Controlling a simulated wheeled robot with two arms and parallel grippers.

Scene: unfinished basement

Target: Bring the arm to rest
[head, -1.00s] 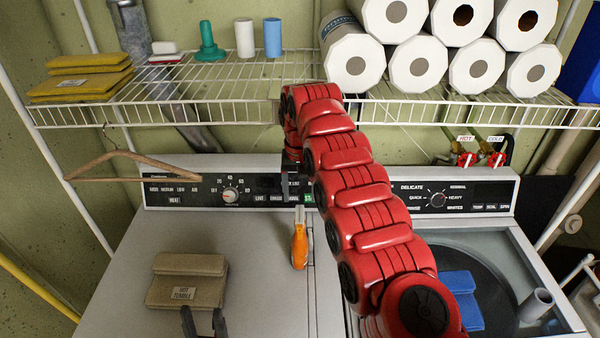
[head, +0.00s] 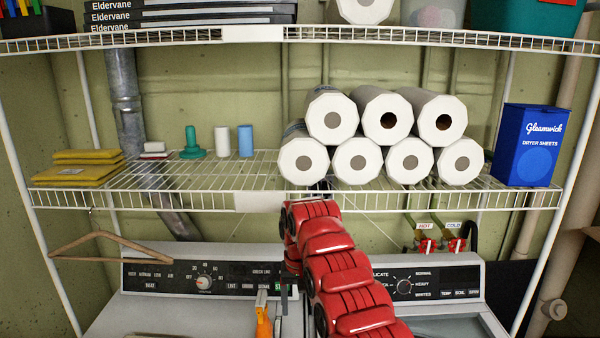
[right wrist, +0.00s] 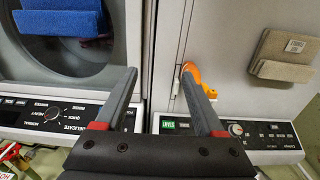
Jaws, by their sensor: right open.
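My right arm (head: 342,275) is red and segmented. It rises from the bottom of the head view and bends over near the wire shelf. My right gripper (head: 284,296) hangs down from it in front of the machines' control panels. In the right wrist view my right gripper (right wrist: 160,70) is open, with its two dark fingers apart and nothing between them. My left gripper is not in view.
An orange-handled tool (head: 263,322) lies on the dryer top beside the right gripper. The wire shelf (head: 255,202) holds paper rolls (head: 356,160) and a blue box (head: 528,145). A wooden hanger (head: 105,240) hangs left. The wrist view shows a tan cloth (right wrist: 286,56) and blue cloth (right wrist: 60,20).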

